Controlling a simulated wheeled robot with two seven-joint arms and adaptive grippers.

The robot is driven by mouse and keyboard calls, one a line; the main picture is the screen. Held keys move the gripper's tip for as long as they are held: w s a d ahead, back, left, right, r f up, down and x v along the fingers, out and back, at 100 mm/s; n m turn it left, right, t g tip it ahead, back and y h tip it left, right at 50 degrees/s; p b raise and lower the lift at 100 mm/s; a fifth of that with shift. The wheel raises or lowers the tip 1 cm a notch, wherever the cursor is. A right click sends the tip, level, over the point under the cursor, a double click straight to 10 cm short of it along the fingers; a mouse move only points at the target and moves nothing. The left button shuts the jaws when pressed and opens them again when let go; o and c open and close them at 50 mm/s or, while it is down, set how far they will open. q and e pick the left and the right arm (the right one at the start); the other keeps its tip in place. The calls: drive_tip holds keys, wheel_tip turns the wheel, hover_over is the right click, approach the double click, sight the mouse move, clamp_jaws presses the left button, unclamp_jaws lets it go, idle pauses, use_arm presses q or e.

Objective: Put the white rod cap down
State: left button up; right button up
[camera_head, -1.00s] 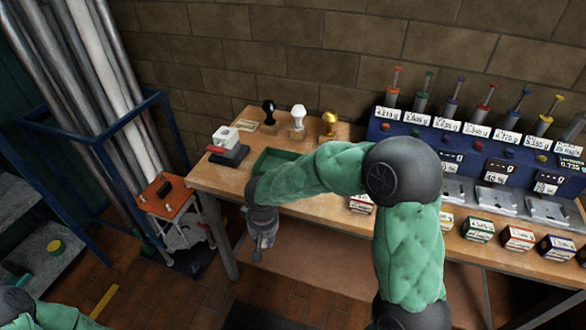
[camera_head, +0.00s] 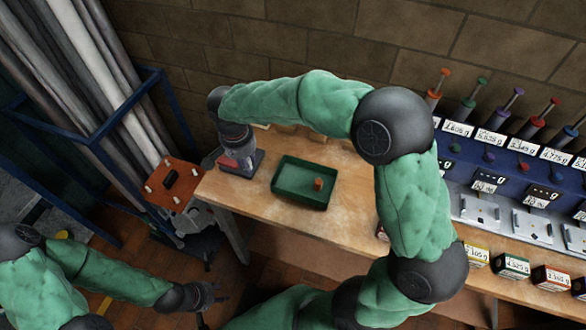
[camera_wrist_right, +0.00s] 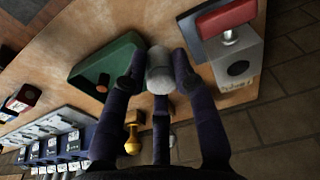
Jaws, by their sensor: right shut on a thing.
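My right gripper (camera_head: 240,158) is over the left end of the bench, beside the dark-based fixture (camera_head: 256,160). In the right wrist view its dark fingers (camera_wrist_right: 159,85) are shut around a pale cylinder, the white rod cap (camera_wrist_right: 159,60). The cap is hidden in the head view. Beyond it in the wrist view are the green tray (camera_wrist_right: 96,62) and the fixture's white block (camera_wrist_right: 243,82) with a dark hole and red-topped part (camera_wrist_right: 227,16). My left gripper (camera_head: 212,297) is low, in front of the bench and empty-looking; its finger opening is unclear.
An orange piece (camera_head: 318,184) lies in the tray. A gold knob (camera_wrist_right: 132,142) stands on the bench. A small red-topped stool (camera_head: 176,183) is left of the bench. A blue rack of plungers (camera_head: 497,165) fills the right side. Bare bench lies right of the tray.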

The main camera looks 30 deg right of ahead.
drive_tip(key=s+d+f+b, duration=0.2)
drive_tip(key=d+f, duration=0.2)
drive_tip(key=d, duration=0.3)
drive_tip(key=b, duration=0.1)
hover_over(292, 179)
drive_tip(key=a, duration=0.1)
wheel_tip(292, 179, down, 5)
drive_tip(key=shift+s+r, duration=0.1)
drive_tip(key=shift+d+f, duration=0.1)
drive_tip(key=shift+f, duration=0.1)
drive_tip(key=f, duration=0.1)
drive_tip(key=f+b, duration=0.1)
drive_tip(key=f, duration=0.1)
drive_tip(key=shift+d+f, duration=0.2)
drive_tip(key=shift+f, duration=0.1)
drive_tip(key=shift+s+r, duration=0.1)
drive_tip(key=shift+b, duration=0.3)
drive_tip(key=shift+f, duration=0.25)
drive_tip(key=o, duration=0.9)
drive_tip(key=shift+r, duration=0.1)
drive_tip(key=shift+o, duration=0.2)
